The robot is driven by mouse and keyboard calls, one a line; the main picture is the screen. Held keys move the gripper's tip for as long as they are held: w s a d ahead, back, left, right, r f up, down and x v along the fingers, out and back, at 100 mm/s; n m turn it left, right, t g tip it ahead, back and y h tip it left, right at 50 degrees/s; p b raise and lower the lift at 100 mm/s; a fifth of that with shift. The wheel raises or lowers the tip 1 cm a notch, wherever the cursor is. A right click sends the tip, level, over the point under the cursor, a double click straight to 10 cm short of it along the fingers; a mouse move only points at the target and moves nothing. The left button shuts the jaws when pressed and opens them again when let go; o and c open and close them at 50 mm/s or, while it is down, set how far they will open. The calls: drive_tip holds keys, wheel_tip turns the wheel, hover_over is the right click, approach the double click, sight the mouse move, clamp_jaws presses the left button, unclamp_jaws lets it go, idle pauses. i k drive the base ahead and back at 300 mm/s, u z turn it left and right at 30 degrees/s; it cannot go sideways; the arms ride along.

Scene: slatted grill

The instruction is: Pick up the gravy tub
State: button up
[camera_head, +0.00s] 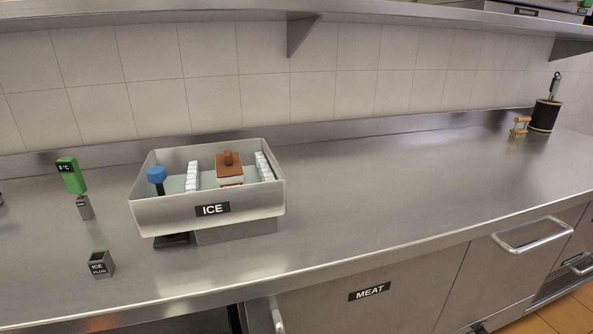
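A small tub with a brown lid and a knob on top (229,160) stands inside a grey bin labelled ICE (160,212) on the steel counter. It is the only tub I see, and I take it to be the gravy tub. No label naming gravy is readable. The bin's front wall hides its lower part. White blocks (192,176) stand to its left, and more (264,166) stand to its right. My gripper is not in view.
A blue-topped dark post (157,176) stands at the bin's left end. A green thermometer in a holder (71,176) and a small ICE PLUG box (101,264) are left of it. A shelf (400,14) hangs above.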

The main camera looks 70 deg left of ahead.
sight(231, 180)
drive_tip(key=i, duration=1.65)
drive_tip(key=u, duration=3.1)
